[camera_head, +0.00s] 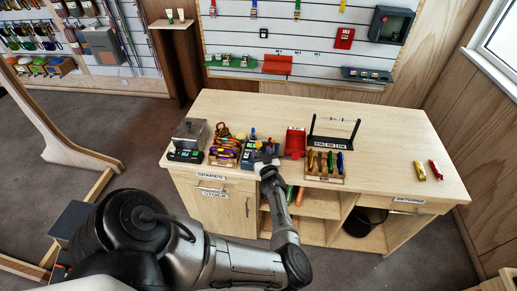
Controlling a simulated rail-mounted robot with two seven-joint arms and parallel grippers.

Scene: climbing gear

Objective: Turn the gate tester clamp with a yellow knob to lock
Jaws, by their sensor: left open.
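On the wooden bench stands a dark block-shaped device (249,152) with small coloured knobs on top. My right gripper is not in view.
The bench (400,139) is clear at its right, except for a yellow and a red item. Left of the device are a rack of coloured gear (224,149) and a grey box (190,133). Right of it are a red holder (295,142) and a wooden rack (325,178).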

